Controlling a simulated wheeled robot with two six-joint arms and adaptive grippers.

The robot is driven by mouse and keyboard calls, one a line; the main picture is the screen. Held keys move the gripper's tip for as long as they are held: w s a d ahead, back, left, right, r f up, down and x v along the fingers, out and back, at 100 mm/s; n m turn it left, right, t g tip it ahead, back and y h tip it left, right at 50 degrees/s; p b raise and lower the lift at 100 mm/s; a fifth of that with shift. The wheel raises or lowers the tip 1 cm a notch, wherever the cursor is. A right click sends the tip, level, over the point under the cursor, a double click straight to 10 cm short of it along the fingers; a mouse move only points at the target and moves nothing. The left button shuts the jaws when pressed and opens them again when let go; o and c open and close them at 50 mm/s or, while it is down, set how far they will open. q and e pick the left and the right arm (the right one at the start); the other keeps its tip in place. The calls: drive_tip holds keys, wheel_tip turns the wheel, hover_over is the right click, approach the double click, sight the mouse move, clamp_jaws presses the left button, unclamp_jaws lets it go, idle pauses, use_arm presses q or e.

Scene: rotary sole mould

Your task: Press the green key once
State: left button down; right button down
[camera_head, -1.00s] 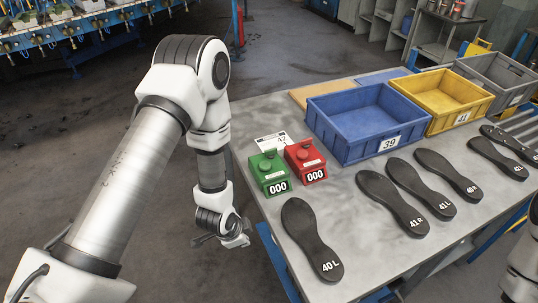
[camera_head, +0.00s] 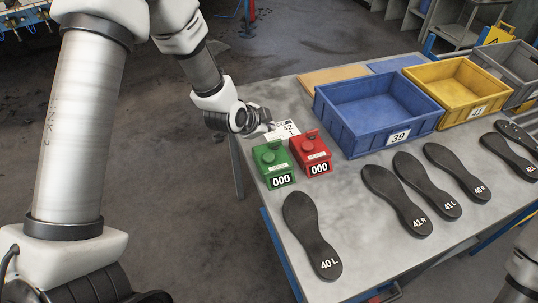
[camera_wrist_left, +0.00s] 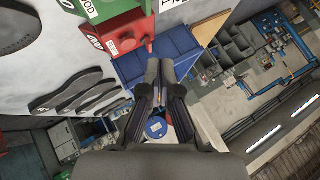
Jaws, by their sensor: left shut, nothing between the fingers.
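The green key (camera_head: 268,158) is a round button on top of a green box with a counter reading 000. The green box stands near the table's left edge, and part of it shows at the top of the left wrist view (camera_wrist_left: 88,10). A red box (camera_head: 312,158) with its own key and a 000 counter stands right beside it, also in the left wrist view (camera_wrist_left: 124,24). My left gripper (camera_head: 268,122) is behind the boxes, by the white card, apart from the green key. Its fingers (camera_wrist_left: 159,68) are shut and empty. My right gripper is out of view.
A white card (camera_head: 284,131) marked 42 lies behind the boxes. A blue crate (camera_head: 398,138) marked 39 and a yellow crate (camera_head: 478,112) stand to the right. Several black soles lie along the front, the nearest being 40 L (camera_head: 312,235).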

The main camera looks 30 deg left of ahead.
use_arm(q)
drive_tip(key=shift+f, duration=0.2)
drive_tip(key=b, duration=0.7)
hover_over(272, 154)
drive_tip(key=s, duration=0.2)
drive_tip(key=f, duration=0.7)
drive_tip(key=shift+w+a+f, duration=0.1)
drive_tip(key=shift+a+f, duration=0.1)
drive_tip(key=shift+f, duration=0.55)
drive_tip(key=shift+f+b, duration=0.4)
drive_tip(key=shift+f, duration=0.05)
drive_tip(key=shift+f+b, duration=0.35)
drive_tip(key=shift+f, duration=0.2)
idle(0.5)
drive_tip(key=shift+r+p, duration=0.95)
drive_tip(key=shift+r, duration=0.05)
